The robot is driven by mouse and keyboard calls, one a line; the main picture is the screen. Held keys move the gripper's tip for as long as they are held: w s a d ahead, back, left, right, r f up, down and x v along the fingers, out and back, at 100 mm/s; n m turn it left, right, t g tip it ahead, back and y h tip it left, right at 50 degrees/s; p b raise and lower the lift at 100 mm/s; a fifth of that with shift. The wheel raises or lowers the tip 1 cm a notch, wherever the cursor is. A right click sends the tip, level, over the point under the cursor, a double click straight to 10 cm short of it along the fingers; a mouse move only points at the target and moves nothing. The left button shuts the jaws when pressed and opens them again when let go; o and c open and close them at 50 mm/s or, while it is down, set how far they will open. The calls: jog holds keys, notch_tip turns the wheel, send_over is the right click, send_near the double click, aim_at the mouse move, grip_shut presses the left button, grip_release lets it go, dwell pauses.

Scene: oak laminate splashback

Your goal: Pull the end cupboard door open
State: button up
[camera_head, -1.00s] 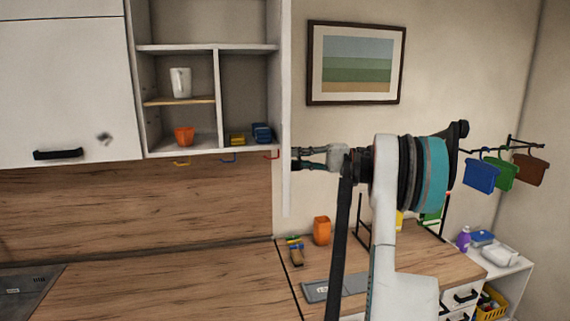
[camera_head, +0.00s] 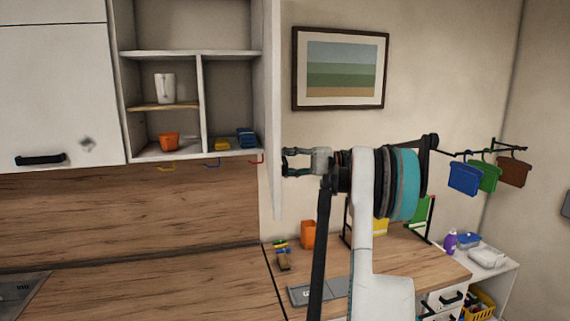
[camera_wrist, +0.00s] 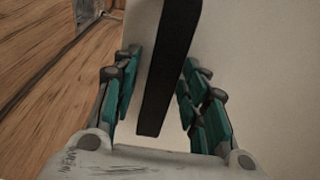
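The end cupboard door (camera_head: 273,110) is a white panel seen almost edge-on in the head view. It stands swung out from the cupboard, with the shelves inside showing. In the wrist view the door's pale face fills the middle, and its black handle (camera_wrist: 168,75) runs lengthwise between my fingers. My gripper (camera_head: 286,162) is at the right side of the door; it also shows in the wrist view (camera_wrist: 160,88). Its fingers are spread on both sides of the handle, with a gap visible at the left. The handle is hidden in the head view.
A white cup (camera_head: 165,88) and an orange cup (camera_head: 169,142) stand on the cupboard shelves. Small hooks hang beneath.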

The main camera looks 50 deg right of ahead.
jog(key=v, duration=0.7)
jog(key=shift+s+d, duration=0.15)
jog(key=shift+s, duration=0.1)
dwell(0.5)
